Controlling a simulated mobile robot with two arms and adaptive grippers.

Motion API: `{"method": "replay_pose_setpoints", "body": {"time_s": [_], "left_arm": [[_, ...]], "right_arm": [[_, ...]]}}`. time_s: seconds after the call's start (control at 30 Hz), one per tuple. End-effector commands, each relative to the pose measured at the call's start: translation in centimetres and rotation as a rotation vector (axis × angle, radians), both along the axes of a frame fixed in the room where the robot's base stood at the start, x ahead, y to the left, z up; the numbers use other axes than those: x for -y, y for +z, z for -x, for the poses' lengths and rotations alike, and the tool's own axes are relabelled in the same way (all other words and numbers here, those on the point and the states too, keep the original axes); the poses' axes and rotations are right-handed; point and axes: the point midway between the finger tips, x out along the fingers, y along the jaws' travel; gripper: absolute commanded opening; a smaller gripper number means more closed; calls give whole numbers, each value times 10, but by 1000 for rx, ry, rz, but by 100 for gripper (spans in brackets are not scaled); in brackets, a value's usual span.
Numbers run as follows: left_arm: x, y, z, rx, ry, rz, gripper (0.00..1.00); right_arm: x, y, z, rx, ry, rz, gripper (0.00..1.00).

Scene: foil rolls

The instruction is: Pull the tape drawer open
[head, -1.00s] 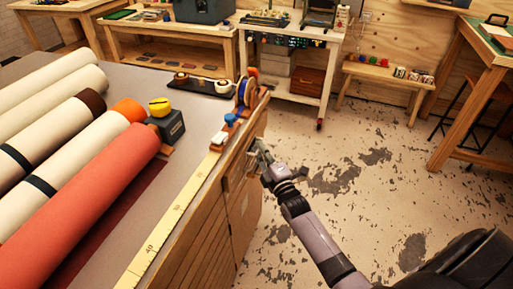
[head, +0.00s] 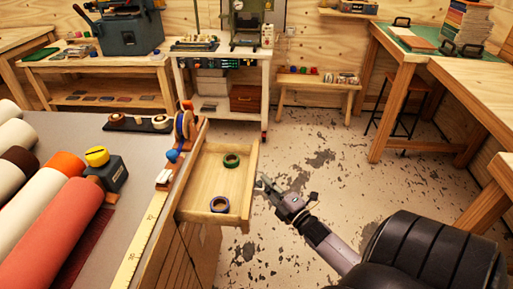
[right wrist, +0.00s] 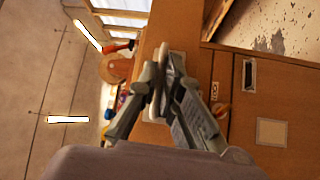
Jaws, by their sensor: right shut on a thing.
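The tape drawer (head: 205,175) is a light wooden tray standing out from the right side of the workbench cabinet. My right gripper (head: 263,184) is at the outer face of the drawer front. In the right wrist view its fingers (right wrist: 164,75) are closed together against brown wood, shut on the drawer handle, which they mostly hide. My left gripper is not in view.
The grey bench top (head: 120,150) carries fabric rolls, a yellow ruler (head: 140,240) and a dark block with a yellow top (head: 106,170). A white cart (head: 222,75) stands behind. The floor right of the drawer is open.

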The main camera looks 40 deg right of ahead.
Motion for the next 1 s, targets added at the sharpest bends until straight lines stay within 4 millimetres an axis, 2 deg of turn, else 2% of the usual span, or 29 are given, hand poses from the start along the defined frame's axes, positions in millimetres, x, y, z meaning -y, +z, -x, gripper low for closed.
{"method": "replay_pose_setpoints", "body": {"time_s": [0.43, 0.47, 0.57, 0.87, 1.0], "left_arm": [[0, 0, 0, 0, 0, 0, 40], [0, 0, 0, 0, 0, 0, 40], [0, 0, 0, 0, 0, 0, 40], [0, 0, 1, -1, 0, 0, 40], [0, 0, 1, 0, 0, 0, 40]], "right_arm": [[2, -2, 4, -4, 0, 0, 0], [2, -2, 4, -4, 0, 0, 9], [2, -2, 3, -3, -1, 0, 16], [2, -1, 4, -1, -1, 0, 16], [1, -3, 16, -3, 0, -1, 16]]}}
